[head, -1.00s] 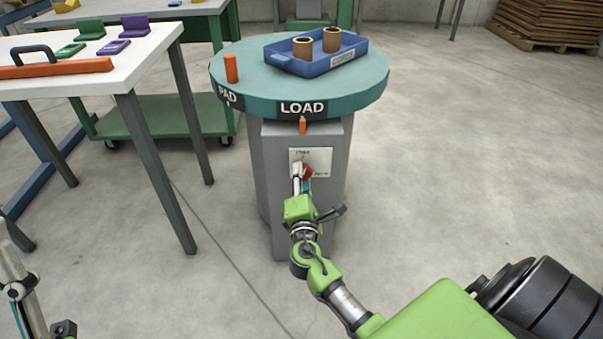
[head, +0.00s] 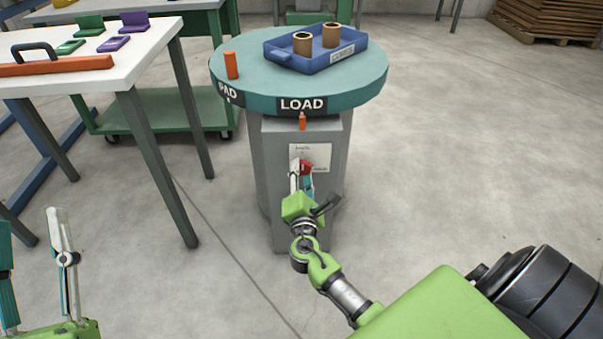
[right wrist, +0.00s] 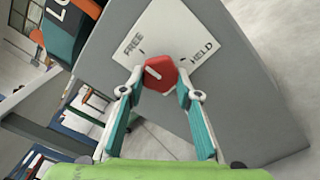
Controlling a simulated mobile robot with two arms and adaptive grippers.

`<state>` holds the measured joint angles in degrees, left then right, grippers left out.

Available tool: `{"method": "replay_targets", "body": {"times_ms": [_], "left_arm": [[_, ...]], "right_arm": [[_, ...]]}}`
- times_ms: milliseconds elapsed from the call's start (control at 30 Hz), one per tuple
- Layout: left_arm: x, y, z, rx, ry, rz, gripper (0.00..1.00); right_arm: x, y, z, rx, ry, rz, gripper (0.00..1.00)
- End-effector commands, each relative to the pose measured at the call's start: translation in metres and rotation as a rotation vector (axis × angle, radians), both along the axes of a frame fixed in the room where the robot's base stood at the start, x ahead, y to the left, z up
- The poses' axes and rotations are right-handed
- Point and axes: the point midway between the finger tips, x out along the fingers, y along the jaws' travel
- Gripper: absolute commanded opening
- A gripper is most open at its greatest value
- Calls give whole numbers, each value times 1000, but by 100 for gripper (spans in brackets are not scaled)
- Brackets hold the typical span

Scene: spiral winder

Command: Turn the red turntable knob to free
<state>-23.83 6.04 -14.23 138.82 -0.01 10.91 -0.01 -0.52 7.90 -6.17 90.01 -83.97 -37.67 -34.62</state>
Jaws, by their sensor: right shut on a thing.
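The red knob (right wrist: 161,74) sits on a white plate (right wrist: 172,31) marked FREE and HELD in the right wrist view. A white mark shows on the knob's left part. My right gripper (right wrist: 160,88) is shut on the knob, one fingertip on each side. In the head view the knob (head: 306,167) is on the front of the grey pedestal (head: 270,170), partly hidden by my right gripper (head: 302,172). The teal turntable (head: 235,75) is on top, LOAD label facing me. My left gripper (head: 32,222) is at the lower left, fingers apart and empty.
A blue tray (head: 345,57) with two brown rolls and an orange peg (head: 231,65) stand on the turntable. An orange pointer (head: 302,121) sits below LOAD. A white table (head: 75,85) is at left, with a green cart (head: 150,115) behind.

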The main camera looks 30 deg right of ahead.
Motion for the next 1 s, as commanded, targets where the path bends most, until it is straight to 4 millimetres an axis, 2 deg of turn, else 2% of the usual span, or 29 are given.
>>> {"method": "replay_targets", "body": {"times_ms": [33,67,100,433,567,1000], "left_arm": [[0,0,0,0,0,0,40],[0,0,0,0,0,0,40],[0,0,0,0,0,0,40],[-1,0,1,-1,-4,-1,40],[-1,0,1,-1,-4,-1,40],[0,0,1,-1,-3,0,40]], "right_arm": [[0,1,-2,-2,5,3,9],[0,1,-2,-2,5,3,38],[0,1,-2,-2,4,3,48],[-1,1,-1,-1,1,1,48],[-8,5,-1,0,2,2,48],[-82,51,-2,2,4,3,48]]}}
